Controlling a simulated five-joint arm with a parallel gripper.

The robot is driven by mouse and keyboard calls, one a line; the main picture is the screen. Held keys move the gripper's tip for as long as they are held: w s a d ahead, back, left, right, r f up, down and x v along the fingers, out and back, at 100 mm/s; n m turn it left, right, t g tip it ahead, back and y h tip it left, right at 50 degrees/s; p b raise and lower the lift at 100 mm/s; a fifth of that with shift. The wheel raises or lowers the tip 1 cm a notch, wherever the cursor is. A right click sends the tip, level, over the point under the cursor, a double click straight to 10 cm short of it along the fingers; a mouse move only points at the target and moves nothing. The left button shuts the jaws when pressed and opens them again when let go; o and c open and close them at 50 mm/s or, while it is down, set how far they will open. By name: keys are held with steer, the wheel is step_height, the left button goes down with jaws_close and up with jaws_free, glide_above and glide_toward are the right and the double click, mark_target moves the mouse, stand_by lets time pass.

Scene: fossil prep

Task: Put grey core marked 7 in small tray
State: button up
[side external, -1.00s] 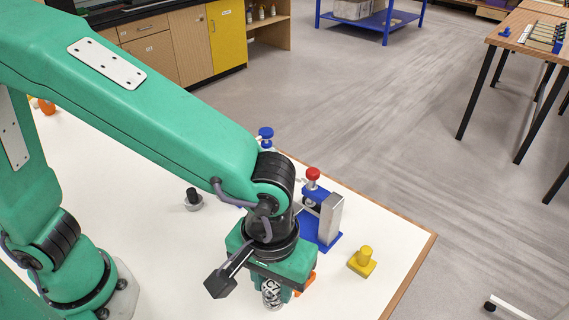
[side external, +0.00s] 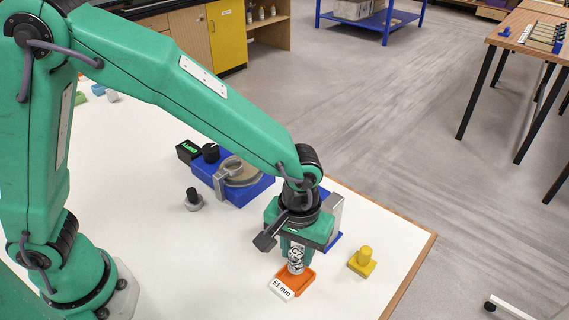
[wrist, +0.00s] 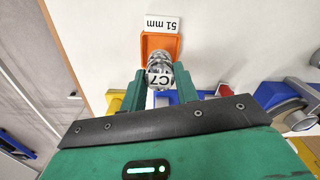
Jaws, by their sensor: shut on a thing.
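The grey core (side external: 296,262) is speckled and upright in my gripper; its top in the wrist view (wrist: 159,76) reads C7. My gripper (wrist: 158,90) is shut on it, one green finger on each side. The small tray (side external: 305,285) is orange, with a white 51 mm label (side external: 281,289) at its front. In the wrist view the tray (wrist: 174,44) lies just beyond the core. The core's lower end overlaps the tray's rear part in the side view. I cannot tell whether it touches the tray floor.
A yellow knobbed block (side external: 362,264) stands right of the tray, near the wooden table edge. A blue machine with a round plate (side external: 240,172) stands behind left. A blue and silver device (side external: 334,212) is partly hidden behind my gripper.

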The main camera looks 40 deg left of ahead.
mark_target(297, 262)
steer(key=shift+f, duration=2)
steer(key=shift+f, duration=0.1)
steer(key=o, duration=1)
step_height(297, 262, up, 12)
steer(key=shift+r, duration=0.1)
